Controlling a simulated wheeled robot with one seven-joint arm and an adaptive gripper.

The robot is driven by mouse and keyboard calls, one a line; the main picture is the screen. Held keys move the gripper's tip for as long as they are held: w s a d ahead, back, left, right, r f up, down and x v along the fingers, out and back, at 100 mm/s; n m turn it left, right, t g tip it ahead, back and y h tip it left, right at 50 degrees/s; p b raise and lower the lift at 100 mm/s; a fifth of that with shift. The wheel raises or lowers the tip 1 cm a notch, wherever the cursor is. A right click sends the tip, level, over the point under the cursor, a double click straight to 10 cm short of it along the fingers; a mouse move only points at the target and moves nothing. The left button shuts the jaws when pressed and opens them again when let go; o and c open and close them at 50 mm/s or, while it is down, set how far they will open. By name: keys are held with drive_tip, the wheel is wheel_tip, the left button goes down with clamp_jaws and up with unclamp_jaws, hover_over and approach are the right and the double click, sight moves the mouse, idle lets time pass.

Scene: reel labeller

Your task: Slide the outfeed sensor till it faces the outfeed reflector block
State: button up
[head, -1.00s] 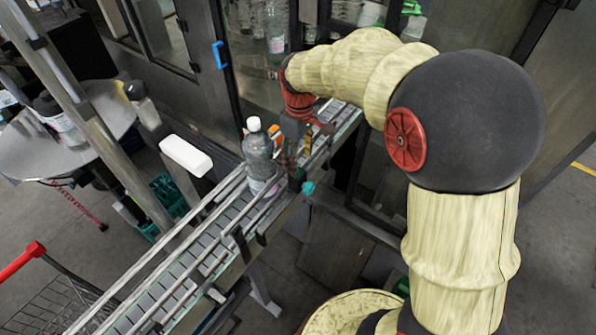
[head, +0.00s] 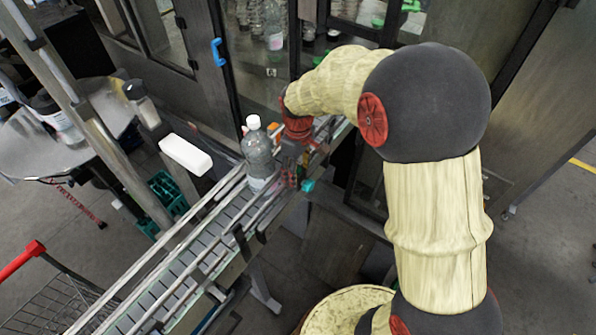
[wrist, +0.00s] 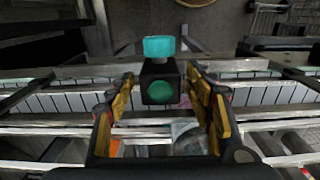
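The outfeed sensor appears to be the small black box with a green round face and a teal knob (wrist: 160,82) in the wrist view. In the head view its teal knob (head: 308,186) shows at the near side of the conveyor, beside the bottle. My gripper (wrist: 159,82) is open, with its yellow-padded fingers either side of the sensor and visible gaps to it. In the head view my gripper (head: 298,165) is over the conveyor, partly hidden by my wrist. A small orange piece (head: 273,128) beyond the bottle may be the reflector block; I cannot tell.
A clear bottle with a white cap (head: 258,152) stands on the conveyor (head: 205,240), close left of my gripper. Guide rails run along both belt sides. A white box (head: 186,156) is left of the belt. A glass-doored machine (head: 265,85) stands behind.

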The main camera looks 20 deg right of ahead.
clamp_jaws()
idle(0.5)
